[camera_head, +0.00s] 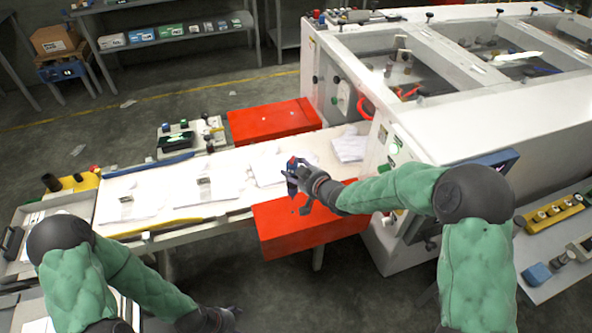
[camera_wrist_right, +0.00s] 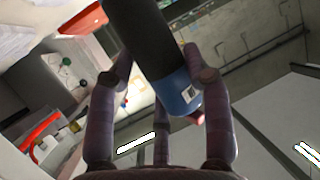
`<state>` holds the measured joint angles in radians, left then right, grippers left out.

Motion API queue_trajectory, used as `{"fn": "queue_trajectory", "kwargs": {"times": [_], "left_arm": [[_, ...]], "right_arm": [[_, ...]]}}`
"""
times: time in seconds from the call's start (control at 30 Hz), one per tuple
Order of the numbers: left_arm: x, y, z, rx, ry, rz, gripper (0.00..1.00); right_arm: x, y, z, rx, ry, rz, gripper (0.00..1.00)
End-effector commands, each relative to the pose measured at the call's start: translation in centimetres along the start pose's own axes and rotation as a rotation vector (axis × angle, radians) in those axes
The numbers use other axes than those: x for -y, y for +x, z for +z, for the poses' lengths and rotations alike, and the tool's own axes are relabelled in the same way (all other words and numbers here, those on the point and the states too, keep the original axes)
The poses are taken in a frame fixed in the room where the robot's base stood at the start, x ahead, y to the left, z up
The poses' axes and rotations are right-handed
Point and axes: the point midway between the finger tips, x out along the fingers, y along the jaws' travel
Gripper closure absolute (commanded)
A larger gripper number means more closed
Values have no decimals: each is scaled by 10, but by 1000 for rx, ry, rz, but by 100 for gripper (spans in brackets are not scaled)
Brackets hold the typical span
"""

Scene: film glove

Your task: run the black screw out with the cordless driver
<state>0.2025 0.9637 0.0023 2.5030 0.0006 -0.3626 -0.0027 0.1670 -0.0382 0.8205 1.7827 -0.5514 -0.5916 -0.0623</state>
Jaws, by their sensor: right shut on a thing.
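My right gripper (camera_head: 297,180) is above the near red block, at the right end of the conveyor. It is shut on a black tool with a blue end, which looks like the cordless driver (camera_wrist_right: 150,35). In the right wrist view the fingers of this gripper (camera_wrist_right: 158,82) stand around the tool's blue part. The tool's working tip is not clear. My left gripper (camera_head: 222,319) is low at the bottom edge, and its fingers are too dark and small to read. I cannot make out the black screw for certain.
A white conveyor bed (camera_head: 225,170) with white sheets runs between two red blocks, the far one (camera_head: 272,120) and the near one (camera_head: 290,238). A large white machine (camera_head: 450,130) with dark knobs on top fills the right. A metal shelf (camera_head: 175,35) stands behind.

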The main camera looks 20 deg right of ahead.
Motion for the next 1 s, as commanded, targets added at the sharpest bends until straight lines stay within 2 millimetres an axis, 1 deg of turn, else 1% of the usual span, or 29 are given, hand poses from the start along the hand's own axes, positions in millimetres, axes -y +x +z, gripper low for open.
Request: {"fn": "queue_trajectory", "kwargs": {"times": [0.1,0.17,1.0], "left_arm": [[2,4,0,0,0,0,22],[2,7,0,0,0,0,22],[20,54,-2,1,0,0,22]], "right_arm": [[0,0,0,-3,-1,2,88],[0,1,3,-2,0,1,88],[0,21,55,-3,-1,1,88]]}}
